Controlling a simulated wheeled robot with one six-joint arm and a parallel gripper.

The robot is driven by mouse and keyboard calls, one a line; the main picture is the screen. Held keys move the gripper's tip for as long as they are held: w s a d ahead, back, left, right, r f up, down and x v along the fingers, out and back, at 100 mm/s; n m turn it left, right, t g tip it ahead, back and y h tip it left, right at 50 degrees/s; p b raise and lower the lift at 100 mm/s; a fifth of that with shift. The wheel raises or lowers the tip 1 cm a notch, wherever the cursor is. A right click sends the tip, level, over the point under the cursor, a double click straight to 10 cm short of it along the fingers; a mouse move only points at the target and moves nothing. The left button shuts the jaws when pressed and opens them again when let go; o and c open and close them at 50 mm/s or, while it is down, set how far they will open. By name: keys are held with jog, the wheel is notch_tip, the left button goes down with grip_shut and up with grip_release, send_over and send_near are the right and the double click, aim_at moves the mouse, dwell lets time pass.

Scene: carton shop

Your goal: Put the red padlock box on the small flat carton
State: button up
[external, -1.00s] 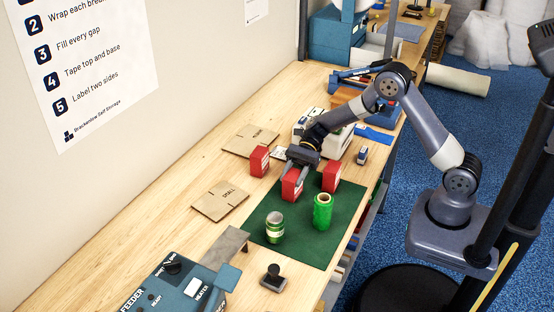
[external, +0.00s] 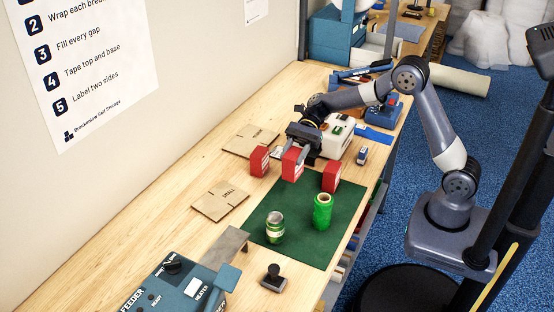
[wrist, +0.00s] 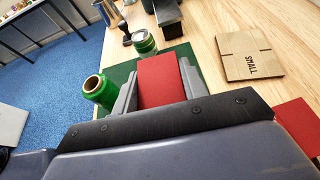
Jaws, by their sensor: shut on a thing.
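My gripper (external: 297,155) is shut on a red box (external: 291,166), the middle of three, and holds it above the far end of the green mat. In the wrist view the held red box (wrist: 162,80) sits between both fingers. Its printing is too small to tell whether it is the padlock one. A second red box (external: 259,161) stands to its left on the bench, a third (external: 331,176) to its right. The small flat carton (external: 220,201) lies left of the mat, bare; it also shows in the wrist view (wrist: 247,54), marked SMALL.
The green mat (external: 302,231) holds a green roll (external: 322,211) and a green-and-silver tin (external: 274,228). Another flat carton (external: 250,140) lies farther back. A stamp (external: 273,277) and a teal machine (external: 172,292) are at the near end. Bench around the small carton is clear.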

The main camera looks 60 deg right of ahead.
jog(key=w+a+r+m+t+h+p, duration=0.1)
jog(key=w+a+m+t+h+p, duration=0.1)
jog(key=w+a+m+t, duration=0.45)
jog(key=w+a+r+m+t+h+p, duration=0.1)
jog(key=w+a+m+t+h+p, duration=0.15)
jog(key=w, duration=0.75)
jog(key=shift+y, duration=0.35)
jog(key=f, duration=0.6)
jog(key=d+f, duration=0.1)
jog(key=f, duration=0.3)
jog(key=shift+w+b, duration=0.2)
jog(key=shift+b, duration=0.15)
jog(key=shift+f, duration=0.15)
jog(key=o, duration=1.1)
